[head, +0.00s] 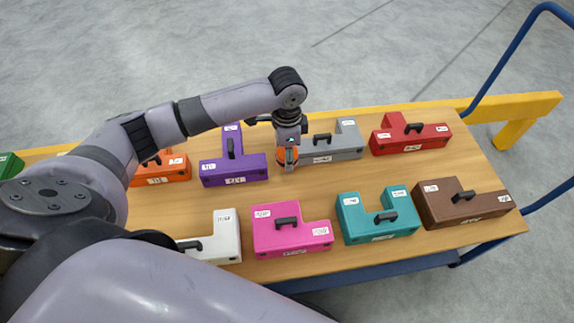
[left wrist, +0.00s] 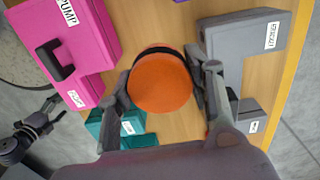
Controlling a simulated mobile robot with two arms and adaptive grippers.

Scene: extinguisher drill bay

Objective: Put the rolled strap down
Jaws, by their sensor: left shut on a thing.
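The rolled strap (left wrist: 160,84) is an orange roll with a dark band around it. In the left wrist view it sits between the two fingers of my left gripper (left wrist: 165,88), which is shut on it. I cannot tell whether the strap touches the table. My right gripper is not clearly shown in the head view; a dark gripper (left wrist: 38,128) shows at the left of the left wrist view.
The grey case (head: 345,142) is just right of the strap and the purple case (head: 232,170) is to its left. Pink (head: 290,238), teal (head: 375,228), brown (head: 460,208), white (head: 225,236), red (head: 410,140) and orange (head: 165,170) cases stand around. A bare strip runs between the rows.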

